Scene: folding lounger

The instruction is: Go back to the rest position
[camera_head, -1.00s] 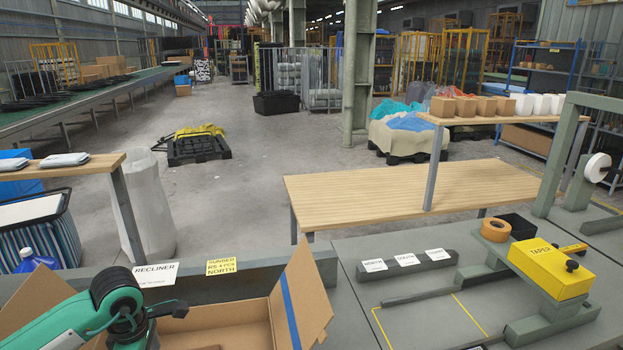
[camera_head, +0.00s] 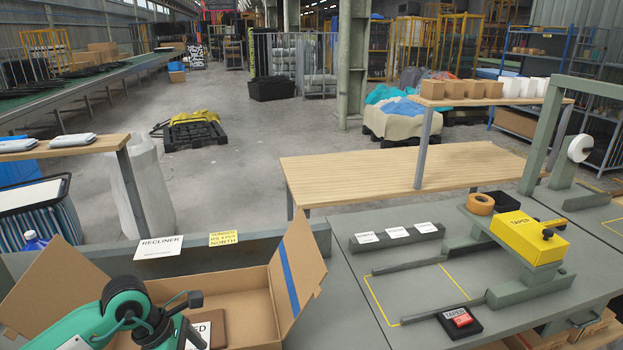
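My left arm (camera_head: 105,312), teal with black joints, comes in at the bottom left and reaches over the open cardboard box (camera_head: 250,305). Its gripper fingers are not visible in the frame. My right arm and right gripper do not show. Inside the box, a brown flat item (camera_head: 217,325) and a white label ending in "ED" (camera_head: 203,332) show partly beside my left arm.
A yellow tape dispenser (camera_head: 515,233) stands on the grey bench (camera_head: 345,300) at the right. A small black block with a red button (camera_head: 462,318) lies in front. A grey label bar (camera_head: 397,237) sits behind the yellow-outlined area, which is clear. A wooden table (camera_head: 400,170) stands beyond.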

